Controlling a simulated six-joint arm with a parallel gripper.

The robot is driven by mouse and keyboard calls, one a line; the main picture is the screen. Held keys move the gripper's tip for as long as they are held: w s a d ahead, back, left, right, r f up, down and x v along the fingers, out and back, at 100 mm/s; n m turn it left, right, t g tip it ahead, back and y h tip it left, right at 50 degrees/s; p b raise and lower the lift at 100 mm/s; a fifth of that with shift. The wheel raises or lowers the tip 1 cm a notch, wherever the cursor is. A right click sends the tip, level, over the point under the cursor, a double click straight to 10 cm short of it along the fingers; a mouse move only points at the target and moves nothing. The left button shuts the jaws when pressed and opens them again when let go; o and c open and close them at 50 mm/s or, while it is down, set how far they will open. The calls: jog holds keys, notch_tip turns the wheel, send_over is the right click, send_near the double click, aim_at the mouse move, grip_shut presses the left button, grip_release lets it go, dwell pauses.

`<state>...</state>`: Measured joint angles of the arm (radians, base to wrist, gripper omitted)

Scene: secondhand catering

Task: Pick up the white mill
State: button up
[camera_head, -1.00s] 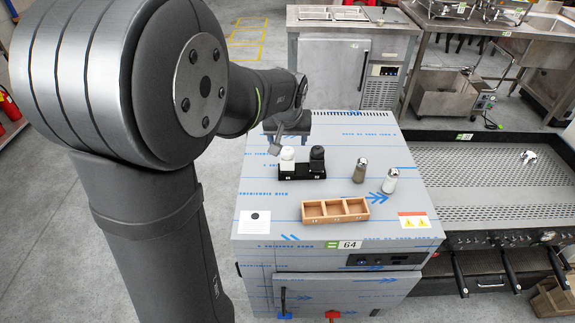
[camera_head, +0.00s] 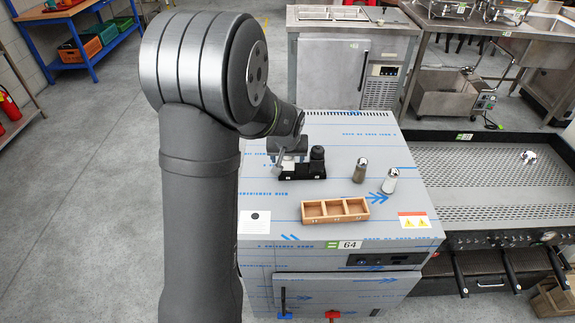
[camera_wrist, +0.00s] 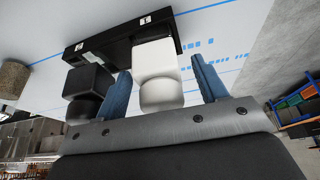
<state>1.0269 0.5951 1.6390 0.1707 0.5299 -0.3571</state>
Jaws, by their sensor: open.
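The white mill (camera_wrist: 158,72) stands in a black holder (camera_wrist: 112,36) beside the black mill (camera_wrist: 88,82), which has a round black top. In the wrist view my gripper (camera_wrist: 164,82) is open, with one blue finger on each side of the white mill. The left finger lies in the gap between the two mills. Whether either finger touches the white mill is unclear. In the head view my gripper (camera_head: 287,160) is over the left end of the holder (camera_head: 302,172) and hides most of the white mill. The black mill (camera_head: 317,160) stands upright at the right end.
A pepper shaker (camera_head: 360,170) and a white salt shaker (camera_head: 389,181) stand right of the holder. All are on a steel cabinet top (camera_head: 285,205). A grill (camera_head: 490,190) adjoins on the right.

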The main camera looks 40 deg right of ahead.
jog(key=shift+c, duration=0.4)
jog(key=c, duration=1.1)
